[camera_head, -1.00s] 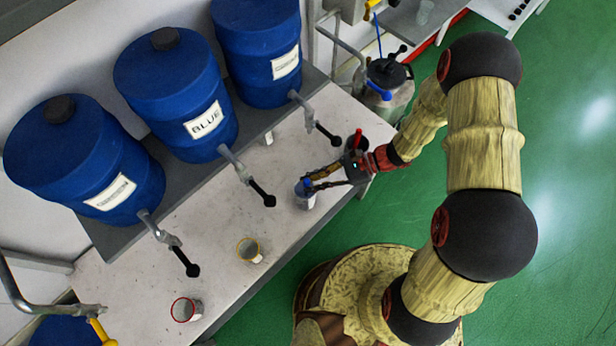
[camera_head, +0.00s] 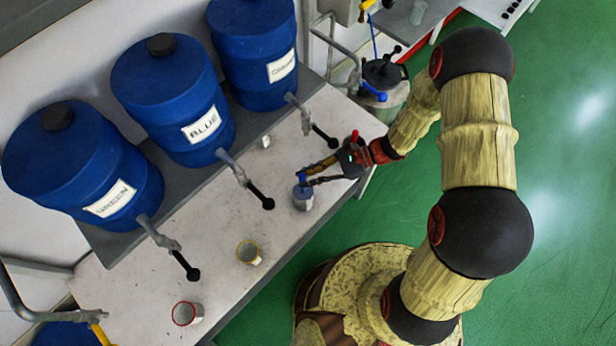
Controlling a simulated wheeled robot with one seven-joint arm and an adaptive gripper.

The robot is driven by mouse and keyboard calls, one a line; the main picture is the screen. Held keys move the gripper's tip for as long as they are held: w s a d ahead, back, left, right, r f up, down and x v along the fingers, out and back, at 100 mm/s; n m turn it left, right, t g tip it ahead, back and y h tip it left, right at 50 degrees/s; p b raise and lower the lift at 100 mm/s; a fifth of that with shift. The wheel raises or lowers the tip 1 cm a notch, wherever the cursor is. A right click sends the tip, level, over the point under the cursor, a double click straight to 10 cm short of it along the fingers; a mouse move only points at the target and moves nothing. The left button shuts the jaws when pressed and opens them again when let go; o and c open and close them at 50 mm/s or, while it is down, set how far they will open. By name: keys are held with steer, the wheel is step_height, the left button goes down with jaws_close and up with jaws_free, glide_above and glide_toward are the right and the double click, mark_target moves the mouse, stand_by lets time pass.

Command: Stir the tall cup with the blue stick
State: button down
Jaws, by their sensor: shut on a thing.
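The tall cup (camera_head: 303,202), pale grey-blue, stands on the white bench near its front edge. The blue stick (camera_head: 302,179) shows as a short blue end at the cup's mouth. Its lower part is hidden, seemingly inside the cup. My gripper (camera_head: 304,177) comes in from the right, with its fingers at the top of the cup. It is shut on the blue stick. The contents of the cup cannot be made out.
A yellow-rimmed cup (camera_head: 249,253) and a red-rimmed cup (camera_head: 187,313) stand on the bench (camera_head: 215,285) to the left. Blue drums (camera_head: 170,97) with taps (camera_head: 240,172) stand behind. A red stick (camera_head: 354,136) shows by my wrist. A metal pot (camera_head: 386,78) stands at the back right.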

step_height(320, 180, up, 12)
steer(key=p, duration=0.8)
steer(key=shift+r+p, duration=0.25)
steer(key=shift+p, duration=0.1)
stand_by(0.4)
stand_by(0.5)
step_height(320, 180, up, 3)
steer(key=shift+f+p, duration=0.1)
steer(key=shift+p, duration=0.95)
steer(key=shift+s, duration=0.1)
steer(key=s+d+p, duration=0.2)
steer(key=s+d, duration=0.6)
steer(key=s, duration=0.5)
steer(key=shift+s+d, duration=0.2)
steer(key=shift+s, duration=0.05)
stand_by(0.5)
